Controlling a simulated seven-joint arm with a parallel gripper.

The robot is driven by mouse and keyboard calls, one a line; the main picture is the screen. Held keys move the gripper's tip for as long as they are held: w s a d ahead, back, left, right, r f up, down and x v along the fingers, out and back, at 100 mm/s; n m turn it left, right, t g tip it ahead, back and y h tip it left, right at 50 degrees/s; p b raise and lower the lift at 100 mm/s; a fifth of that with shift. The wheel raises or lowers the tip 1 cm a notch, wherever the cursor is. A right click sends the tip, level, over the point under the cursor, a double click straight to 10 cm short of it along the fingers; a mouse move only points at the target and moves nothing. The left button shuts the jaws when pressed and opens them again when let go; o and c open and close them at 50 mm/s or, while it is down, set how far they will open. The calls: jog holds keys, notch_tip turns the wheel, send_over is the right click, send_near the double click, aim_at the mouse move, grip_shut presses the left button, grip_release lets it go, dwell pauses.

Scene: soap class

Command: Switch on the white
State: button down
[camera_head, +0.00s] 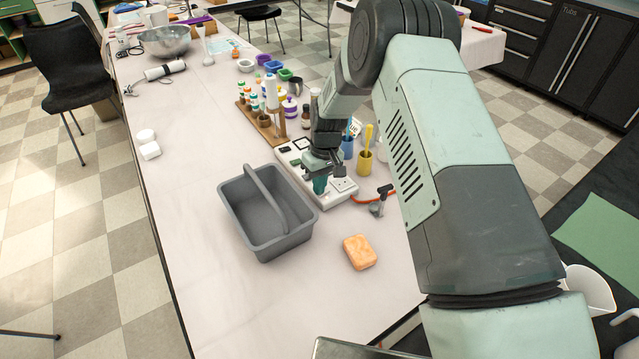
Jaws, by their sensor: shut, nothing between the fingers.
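A flat white device (341,200) lies on the table, just right of the grey caddy. It has dark square markings at its far end and a small raised square near its right end. My gripper (320,186) points down over the near part of the device, fingers together, with nothing seen between them. I cannot tell whether the fingertips touch the surface. My gripper hides the middle of the device, and any switch or light there cannot be made out.
The grey caddy (286,240) with a raised handle stands close left of my gripper. An orange bar (360,252) lies in front. A dark clamp-like tool (380,203) with an orange hose is at right. Yellow (365,163) and blue cups and a wooden bottle rack (262,124) stand behind.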

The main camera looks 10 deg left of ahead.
jog(key=shift+f, duration=0.15)
jog(key=shift+w+d, duration=0.55)
jog(key=shift+d, duration=0.1)
jog(key=shift+r, duration=0.25)
jog(key=shift+r, duration=0.25)
notch_tip(320, 180, up, 13)
jog(key=w+d, duration=0.1)
jog(key=shift+r, duration=0.1)
